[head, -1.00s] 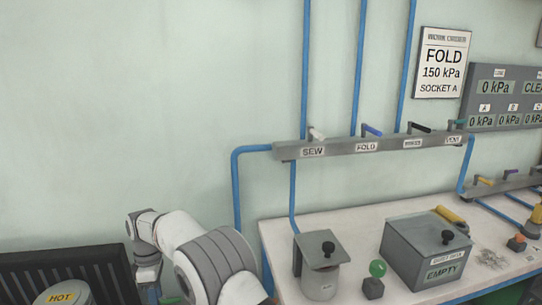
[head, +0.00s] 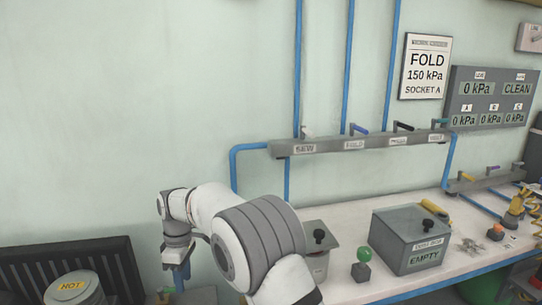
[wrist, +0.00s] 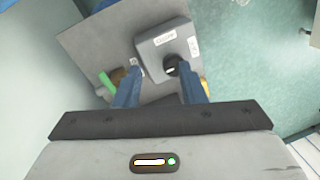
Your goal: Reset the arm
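My arm reaches up and over at the lower middle of the head view, with my gripper (head: 180,272) hanging down at its left end, left of the white workbench (head: 345,288). In the wrist view my gripper (wrist: 160,90) shows two blue fingers set well apart, with nothing seen held between them. Beyond the fingers lies a grey box with a black knob (wrist: 172,66) on a grey surface (wrist: 88,42), below and apart from the fingertips.
The bench holds a lidded pot (head: 318,262), a green-knobbed block (head: 362,266) and a grey box marked EMPTY (head: 405,240). A valve rail (head: 370,142) with blue pipes runs along the wall. A yellow HOT-type label tops a drum (head: 72,290) at lower left, beside a dark radiator (head: 120,262).

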